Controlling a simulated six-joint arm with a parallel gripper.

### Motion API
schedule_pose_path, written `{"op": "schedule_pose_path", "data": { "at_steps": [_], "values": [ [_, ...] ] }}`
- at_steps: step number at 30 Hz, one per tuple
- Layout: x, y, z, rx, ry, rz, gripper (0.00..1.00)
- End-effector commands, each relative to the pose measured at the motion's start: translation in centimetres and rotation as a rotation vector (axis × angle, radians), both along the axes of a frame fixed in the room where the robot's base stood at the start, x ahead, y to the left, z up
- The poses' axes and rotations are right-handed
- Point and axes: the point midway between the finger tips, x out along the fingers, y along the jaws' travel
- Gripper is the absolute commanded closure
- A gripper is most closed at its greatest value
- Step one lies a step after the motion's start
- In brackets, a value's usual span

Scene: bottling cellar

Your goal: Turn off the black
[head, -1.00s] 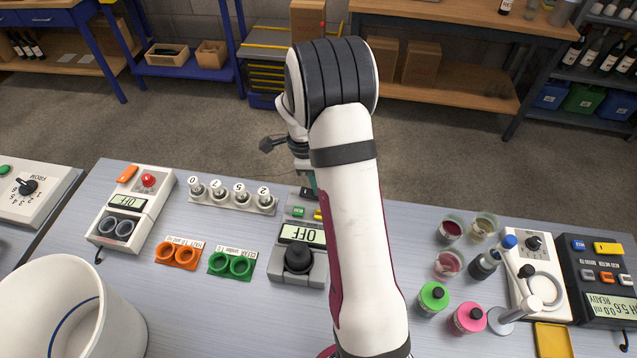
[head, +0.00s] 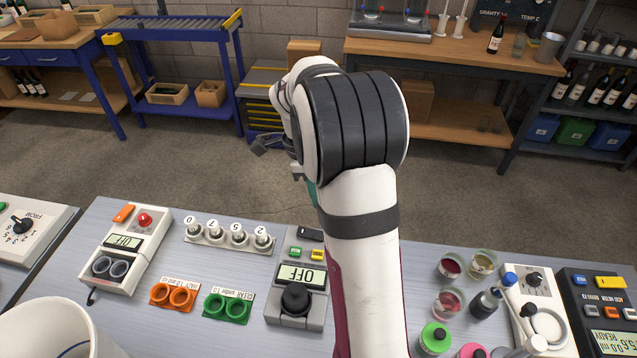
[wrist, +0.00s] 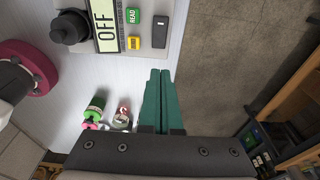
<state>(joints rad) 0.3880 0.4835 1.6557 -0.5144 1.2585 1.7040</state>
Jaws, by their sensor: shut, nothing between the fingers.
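A grey meter (head: 275,312) with a black round cap (head: 295,299) stands on the bench, left of my arm; its display (head: 302,275) reads OFF. It carries a green READ button (wrist: 132,15), a yellow button (wrist: 134,42) and a black switch (wrist: 160,31). My gripper (wrist: 159,73) has teal fingers pressed together and empty, apart from the grey meter's switch in the wrist view. My arm mostly hides it in the head view.
A white meter (head: 148,243) also reads OFF. A vial rack (head: 207,236), orange rings (head: 172,297) and green rings (head: 227,308) are nearby. Sample cups (head: 449,267), bottles (head: 435,339) and a stand probe (head: 522,310) crowd the right. A white bucket (head: 35,330) is front left.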

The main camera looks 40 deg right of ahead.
Motion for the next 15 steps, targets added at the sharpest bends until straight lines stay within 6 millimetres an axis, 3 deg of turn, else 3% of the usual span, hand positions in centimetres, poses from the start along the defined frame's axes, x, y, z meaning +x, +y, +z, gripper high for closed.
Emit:
{"op": "schedule_pose_path", "data": {
  "at_steps": [6,15],
  "values": [
    [-0.3,-0.4,3.2,0.0,-0.002,-0.001,1.0],
    [-0.5,-0.4,3.9,0.001,0.001,0.0,1.0]
  ]
}}
